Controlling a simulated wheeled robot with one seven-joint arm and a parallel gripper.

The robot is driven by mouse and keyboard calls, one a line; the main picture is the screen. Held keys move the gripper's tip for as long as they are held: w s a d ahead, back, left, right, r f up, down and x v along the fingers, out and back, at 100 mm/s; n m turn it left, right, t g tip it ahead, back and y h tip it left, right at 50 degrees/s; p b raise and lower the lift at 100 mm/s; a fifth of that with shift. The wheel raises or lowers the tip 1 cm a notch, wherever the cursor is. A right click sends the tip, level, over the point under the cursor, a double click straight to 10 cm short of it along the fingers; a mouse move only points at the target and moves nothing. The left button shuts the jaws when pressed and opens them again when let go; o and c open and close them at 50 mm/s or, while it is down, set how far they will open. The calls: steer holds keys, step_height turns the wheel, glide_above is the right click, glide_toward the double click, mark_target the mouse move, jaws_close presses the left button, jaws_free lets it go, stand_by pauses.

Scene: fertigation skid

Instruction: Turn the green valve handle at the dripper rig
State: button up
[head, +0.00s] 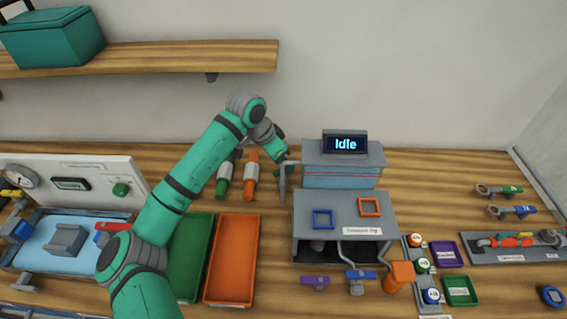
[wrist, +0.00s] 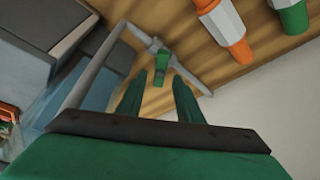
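The dripper rig is a grey bench box (head: 345,215) with a screen reading "Idle" on top. In the wrist view a small green handle (wrist: 162,60) sits on a grey pipe, just beyond and between my fingertips. A grey bar runs along the left of the fingers. My gripper (wrist: 159,82) has its two dark green fingers apart, with a gap between them and nothing seen held. In the head view my gripper (head: 284,168) is at the rig's left side, and the green handle cannot be made out there. Whether the fingers touch it is unclear.
Purple (head: 315,282) and blue (head: 361,275) handles and an orange block (head: 399,273) are at the rig's front. A green tray (head: 190,255) and an orange tray (head: 231,262) lie in front.

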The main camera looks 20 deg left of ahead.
steer(key=shift+w+d+f, duration=0.15)
steer(key=shift+f, duration=0.35)
jaws_close()
steer(key=shift+m, duration=0.3)
steer(key=m+h, duration=0.1)
steer(key=m, duration=0.1)
steer(key=shift+m+g, duration=0.3)
steer(key=shift+g, duration=0.1)
steer(key=shift+m+g, duration=0.7)
steer(key=shift+m, duration=1.1)
